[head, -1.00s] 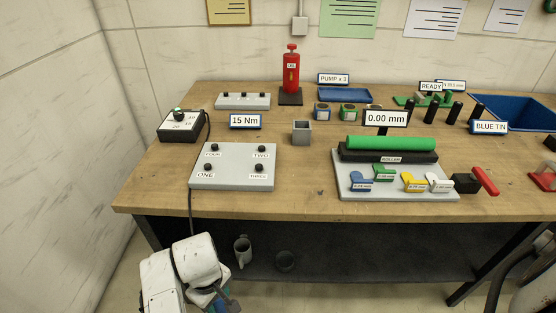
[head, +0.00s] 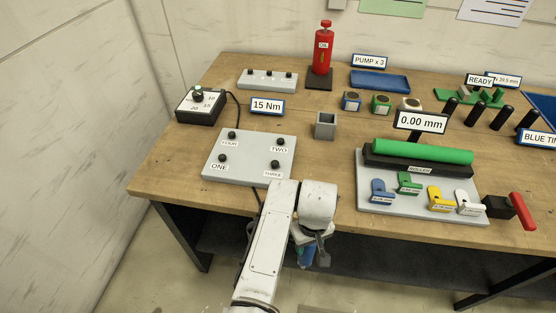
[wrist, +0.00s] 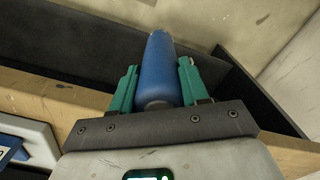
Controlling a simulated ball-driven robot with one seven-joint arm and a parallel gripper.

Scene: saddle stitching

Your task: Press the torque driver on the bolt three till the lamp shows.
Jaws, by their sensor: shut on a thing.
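Bolt three (head: 275,164) is a dark bolt at the front right of the grey plate (head: 250,172), above the label THREE. Bolts ONE, TWO and FOUR stand on the same plate. My gripper (head: 308,248) is in front of the table edge, below and right of bolt three and apart from it. In the wrist view my gripper's green fingers (wrist: 155,88) are shut on a blue cylindrical handle, which looks like the torque driver (wrist: 158,65). I cannot make out a lit lamp.
A black cable runs from the box. The table's front edge is close to my arm.

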